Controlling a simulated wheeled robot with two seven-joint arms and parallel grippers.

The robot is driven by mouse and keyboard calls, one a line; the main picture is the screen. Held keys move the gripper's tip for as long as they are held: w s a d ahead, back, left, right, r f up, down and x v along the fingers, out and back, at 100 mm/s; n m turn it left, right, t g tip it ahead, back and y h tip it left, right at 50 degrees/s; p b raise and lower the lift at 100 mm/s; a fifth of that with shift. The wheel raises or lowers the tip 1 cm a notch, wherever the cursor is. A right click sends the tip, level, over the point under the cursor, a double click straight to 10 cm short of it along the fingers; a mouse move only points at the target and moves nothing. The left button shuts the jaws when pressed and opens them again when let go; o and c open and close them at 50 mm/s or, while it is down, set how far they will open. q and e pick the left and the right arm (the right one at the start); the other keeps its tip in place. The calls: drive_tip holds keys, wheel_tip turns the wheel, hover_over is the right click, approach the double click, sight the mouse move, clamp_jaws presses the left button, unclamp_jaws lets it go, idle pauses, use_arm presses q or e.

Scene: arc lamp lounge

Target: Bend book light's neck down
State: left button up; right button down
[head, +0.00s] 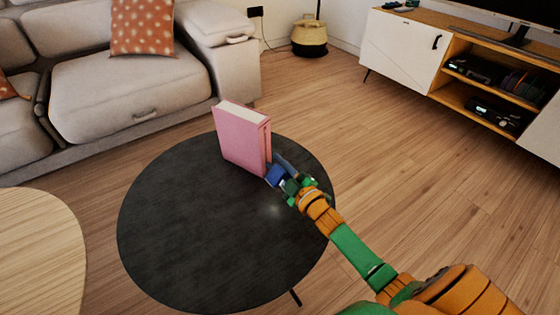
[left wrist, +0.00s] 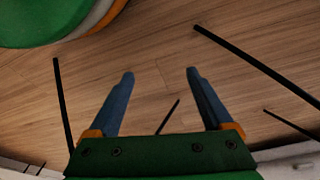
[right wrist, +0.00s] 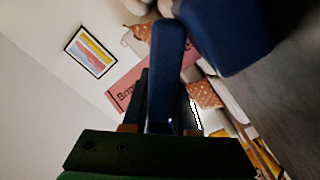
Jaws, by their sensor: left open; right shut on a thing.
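A pink book (head: 240,140) stands upright on the round black table (head: 180,230), near its far right side. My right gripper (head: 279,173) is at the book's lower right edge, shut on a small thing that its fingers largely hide. In the right wrist view, a dark part of what looks like the book light (right wrist: 182,108) shows behind a blue finger, with a small bright strip beside it. The bend of its neck cannot be made out. My left gripper (left wrist: 160,73) is open and empty above the wooden floor.
A grey sofa (head: 130,90) stands behind the table. A pale wooden table (head: 40,250) is at the left. A white and wood TV cabinet (head: 400,45) and a basket (head: 309,38) are at the back. The black table's front and left are clear.

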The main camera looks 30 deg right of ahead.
sight(286, 178)
drive_tip(key=shift+a+f+n, duration=0.15)
drive_tip(key=shift+n, duration=0.25)
use_arm(q)
drive_tip(key=shift+w+r, duration=0.1)
use_arm(e)
drive_tip(key=c, duration=0.7)
unclamp_jaws()
drive_tip(key=shift+s, duration=0.15)
use_arm(q)
drive_tip(key=shift+s+a+f+p, duration=0.1)
drive_tip(key=shift+s+f+p, duration=0.3)
drive_tip(key=shift+f, duration=0.4)
drive_tip(key=shift+s+a+f+p, duration=0.1)
drive_tip(key=shift+s+f+p, duration=0.3)
drive_tip(key=shift+f, duration=0.4)
drive_tip(key=shift+s+a+f+p, duration=0.1)
drive_tip(key=shift+s+f+p, duration=0.3)
drive_tip(key=shift+f, duration=0.4)
use_arm(e)
drive_tip(key=shift+s+d, duration=0.15)
drive_tip(key=shift+s, duration=1.55)
drive_tip(key=shift+s+d, duration=0.1)
drive_tip(key=shift+s, duration=1.6)
use_arm(q)
drive_tip(key=shift+s, duration=0.1)
use_arm(e)
drive_tip(key=shift+f, duration=0.1)
